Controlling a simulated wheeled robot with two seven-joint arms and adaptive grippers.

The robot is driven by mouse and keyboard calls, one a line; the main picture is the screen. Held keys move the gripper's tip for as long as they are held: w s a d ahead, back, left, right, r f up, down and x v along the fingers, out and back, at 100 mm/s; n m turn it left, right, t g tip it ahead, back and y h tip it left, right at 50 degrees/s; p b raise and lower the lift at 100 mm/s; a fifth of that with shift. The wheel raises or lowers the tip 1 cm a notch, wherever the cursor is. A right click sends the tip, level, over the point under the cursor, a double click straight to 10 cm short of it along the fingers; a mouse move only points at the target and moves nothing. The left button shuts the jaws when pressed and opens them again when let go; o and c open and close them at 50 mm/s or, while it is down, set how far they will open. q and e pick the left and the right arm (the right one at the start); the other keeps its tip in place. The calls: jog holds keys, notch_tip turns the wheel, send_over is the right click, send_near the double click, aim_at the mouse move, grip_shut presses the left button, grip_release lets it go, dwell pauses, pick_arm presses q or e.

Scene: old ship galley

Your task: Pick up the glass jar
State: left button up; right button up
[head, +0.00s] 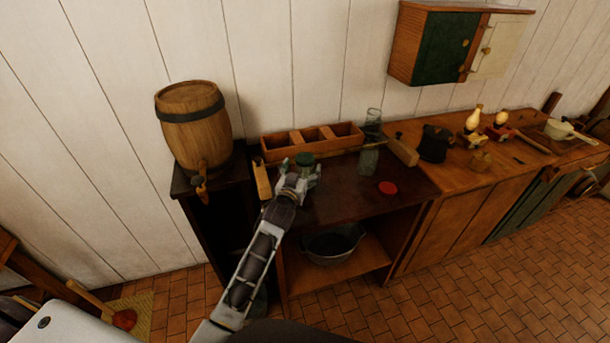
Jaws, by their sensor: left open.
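A small jar-like object with a dark green round top (305,158) stands on the dark counter (345,197), just beyond my left gripper (299,174). The gripper is open, with its fingers at or around this object. They hide its lower part, and I cannot tell whether they touch it. A tall clear greenish glass vessel (368,162) stands farther right on the counter, apart from the gripper. My right gripper is not in view.
A wooden divided box (312,140) stands behind the gripper, and a wooden-handled item (262,180) lies to its left. A barrel (193,125) stands at left. A red disc (388,188) lies on the counter at right. A metal basin (333,244) sits on the shelf below.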

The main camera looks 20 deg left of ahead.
pick_arm(q)
jog(key=shift+w+a+p, duration=0.15)
jog(key=shift+w, duration=0.6)
jog(key=shift+w+a+p, duration=0.1)
jog(key=shift+w+p, duration=0.05)
jog(key=shift+w, duration=0.55)
jog(key=shift+w+f, duration=0.15)
jog(key=shift+w, duration=1)
jog(key=c, duration=1.6)
jog(key=shift+r, duration=0.2)
jog(key=shift+r, duration=4.9)
